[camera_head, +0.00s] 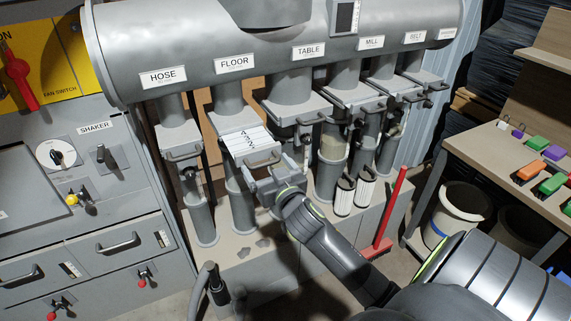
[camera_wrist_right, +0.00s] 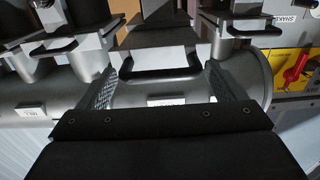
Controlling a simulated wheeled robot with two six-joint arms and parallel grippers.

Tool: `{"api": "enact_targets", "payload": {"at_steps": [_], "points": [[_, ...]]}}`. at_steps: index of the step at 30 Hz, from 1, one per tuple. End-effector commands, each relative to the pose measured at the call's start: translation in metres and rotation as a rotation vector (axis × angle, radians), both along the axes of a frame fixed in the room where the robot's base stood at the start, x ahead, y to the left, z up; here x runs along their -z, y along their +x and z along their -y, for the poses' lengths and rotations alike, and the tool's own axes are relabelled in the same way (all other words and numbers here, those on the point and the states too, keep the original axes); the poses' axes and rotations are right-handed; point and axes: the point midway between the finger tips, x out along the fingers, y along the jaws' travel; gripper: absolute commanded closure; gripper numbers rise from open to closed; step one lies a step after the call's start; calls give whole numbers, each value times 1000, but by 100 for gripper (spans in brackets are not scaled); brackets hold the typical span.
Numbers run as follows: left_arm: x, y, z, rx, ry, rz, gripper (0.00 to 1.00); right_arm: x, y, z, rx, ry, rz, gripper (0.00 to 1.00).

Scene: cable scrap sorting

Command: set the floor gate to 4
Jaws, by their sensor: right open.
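The floor gate (camera_head: 245,138) is a grey slide under the FLOOR label (camera_head: 235,64). It is pulled partly out, and its white scale plate shows several lines and numbers, too small to read surely. Its bar handle (camera_head: 265,161) is at the front. My right gripper (camera_head: 274,180) is open just in front of this handle. In the right wrist view the handle (camera_wrist_right: 160,73) lies between the two spread fingers (camera_wrist_right: 162,80), with a gap on each side; I cannot tell how deep it sits. My left gripper is not in view.
Neighbouring gates are the HOSE gate (camera_head: 181,143) on the left and the TABLE gate (camera_head: 298,108) on the right, close by. The grey header pipe (camera_head: 200,75) runs above. A shaker panel (camera_head: 80,155) stands at the left, a bench (camera_head: 490,150) at the right.

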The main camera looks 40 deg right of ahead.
Motion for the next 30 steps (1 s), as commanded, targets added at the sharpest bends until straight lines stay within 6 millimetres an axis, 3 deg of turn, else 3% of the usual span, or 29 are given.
{"api": "enact_targets", "payload": {"at_steps": [18,24,30], "points": [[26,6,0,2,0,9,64,3,-125,-30,1,3,-2,11],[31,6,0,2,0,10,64,2,-151,-36,1,3,-1,11],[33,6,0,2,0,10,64,0,-160,-39,0,1,0,11]]}}
